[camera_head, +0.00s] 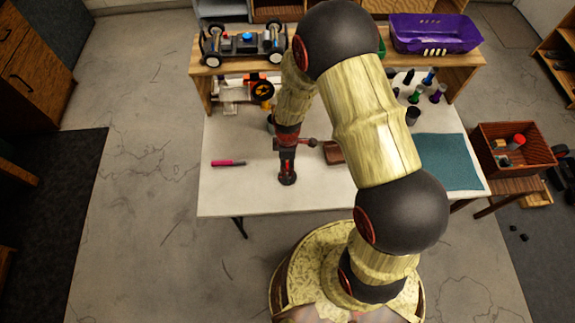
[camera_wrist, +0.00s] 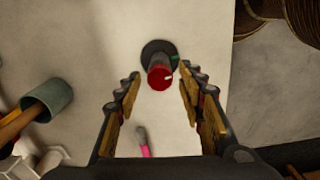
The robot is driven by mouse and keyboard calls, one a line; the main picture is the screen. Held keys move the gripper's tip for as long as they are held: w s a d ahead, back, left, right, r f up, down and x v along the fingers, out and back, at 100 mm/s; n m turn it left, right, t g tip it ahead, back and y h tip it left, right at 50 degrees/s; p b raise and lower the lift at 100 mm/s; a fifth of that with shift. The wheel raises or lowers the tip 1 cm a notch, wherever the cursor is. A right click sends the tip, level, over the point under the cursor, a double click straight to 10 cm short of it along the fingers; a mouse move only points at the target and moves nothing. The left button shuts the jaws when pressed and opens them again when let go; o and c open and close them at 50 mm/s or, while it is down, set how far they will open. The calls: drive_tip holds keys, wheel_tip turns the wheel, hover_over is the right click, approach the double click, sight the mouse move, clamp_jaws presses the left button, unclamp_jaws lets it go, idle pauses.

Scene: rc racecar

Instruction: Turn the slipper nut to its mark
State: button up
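The slipper nut shows in the wrist view as a red round knob (camera_wrist: 160,77) with a white line on its face, pointing right. It stands on a round dark base (camera_wrist: 157,52). A small green mark (camera_wrist: 176,58) sits on the base, up and right of the white line, so the two do not line up. My gripper (camera_wrist: 159,73) is open, with one finger on each side of the knob. A gap shows between the knob and each finger. In the head view my gripper (camera_head: 287,168) points down over the white table, and the nut is hard to make out there.
A pink and black pen (camera_head: 228,163) lies on the white table (camera_head: 245,195). A wooden shelf with a car chassis (camera_head: 243,43) and a purple bin (camera_head: 434,35) stands at the back. Small bottles, a dark cup (camera_head: 412,115) and a teal mat (camera_head: 447,162) are at right.

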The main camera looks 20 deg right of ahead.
drive_tip(key=shift+r, duration=0.1)
drive_tip(key=shift+r+p, duration=2.05)
drive_tip(key=shift+r, duration=0.95)
drive_tip(key=shift+f, duration=0.1)
